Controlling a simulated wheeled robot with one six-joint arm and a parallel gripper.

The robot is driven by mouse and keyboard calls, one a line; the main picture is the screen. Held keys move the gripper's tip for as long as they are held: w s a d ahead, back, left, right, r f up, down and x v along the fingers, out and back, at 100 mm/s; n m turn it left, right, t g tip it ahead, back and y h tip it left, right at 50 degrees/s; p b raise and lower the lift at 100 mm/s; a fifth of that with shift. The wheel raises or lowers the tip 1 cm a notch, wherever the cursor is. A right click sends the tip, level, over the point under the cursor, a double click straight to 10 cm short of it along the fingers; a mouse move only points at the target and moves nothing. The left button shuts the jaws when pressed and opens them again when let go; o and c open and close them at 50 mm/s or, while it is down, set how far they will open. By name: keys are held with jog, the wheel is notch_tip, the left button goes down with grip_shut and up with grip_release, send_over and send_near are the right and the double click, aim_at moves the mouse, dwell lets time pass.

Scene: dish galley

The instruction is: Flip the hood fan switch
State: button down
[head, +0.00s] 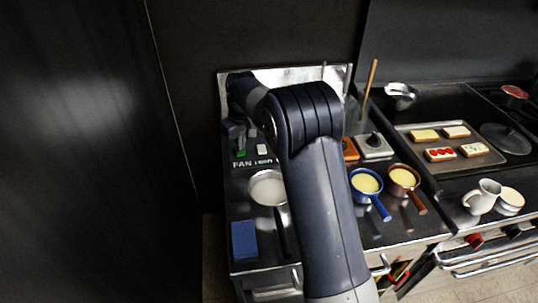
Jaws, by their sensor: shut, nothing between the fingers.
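A panel with the label "FAN" (242,164) lies at the left back of the counter in the head view. A small green switch (241,153) sits just above that label. A pale switch (262,149) is to its right, with a label partly hidden by my arm. My gripper (238,138) is shut and empty, pointing down at the green switch. It is very close to the switch; I cannot tell whether they touch. My arm hides part of the panel, and the switch's exact tilt is too small to read.
A white-filled pan (268,189) and a blue block (244,240) are in front of the panel. Blue (366,184) and copper (403,177) saucepans stand right of my arm. A tray (482,161) of toasts and a white pitcher (483,197) are farther right. A dark wall rises left.

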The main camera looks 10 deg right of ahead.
jog(key=shift+f+b, duration=0.5)
jog(key=shift+f, duration=0.45)
dwell(0.9)
jog(key=shift+r+p, duration=2.9)
jog(key=shift+r, duration=0.7)
jog(key=shift+f, duration=0.15)
notch_tip(320, 180, down, 7)
jog(key=b, duration=0.6)
jog(key=shift+r, duration=0.25)
